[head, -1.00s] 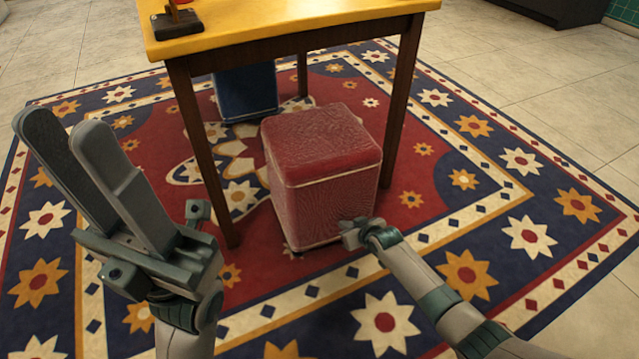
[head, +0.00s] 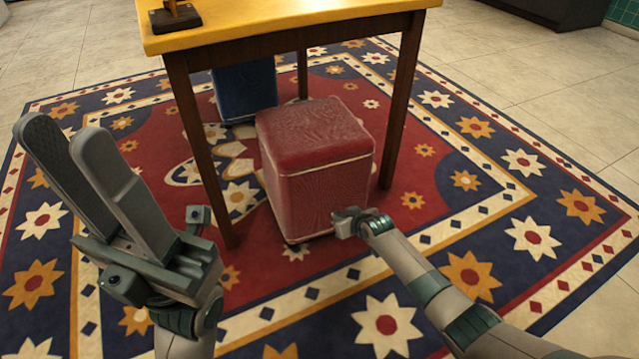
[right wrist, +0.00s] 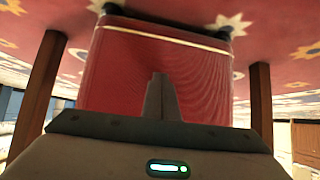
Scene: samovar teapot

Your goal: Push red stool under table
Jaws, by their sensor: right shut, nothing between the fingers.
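The red stool (head: 316,185) stands upright on the rug between the table's two front legs. Its back part is under the yellow-topped table (head: 290,30), and its front part sticks out toward me. My right gripper (head: 345,222) is shut and empty, at the lower right of the stool's front face and seemingly touching it. In the right wrist view the closed fingers (right wrist: 159,98) point at the red side of the stool (right wrist: 200,75), which fills the middle. My left gripper (head: 62,135) is open and empty, raised at the left, away from the stool.
A blue stool (head: 245,92) stands further back under the table. The table's front left leg (head: 200,150) is close to the red stool's left side, and the front right leg (head: 400,105) is on its other side. A patterned rug (head: 530,240) covers the floor.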

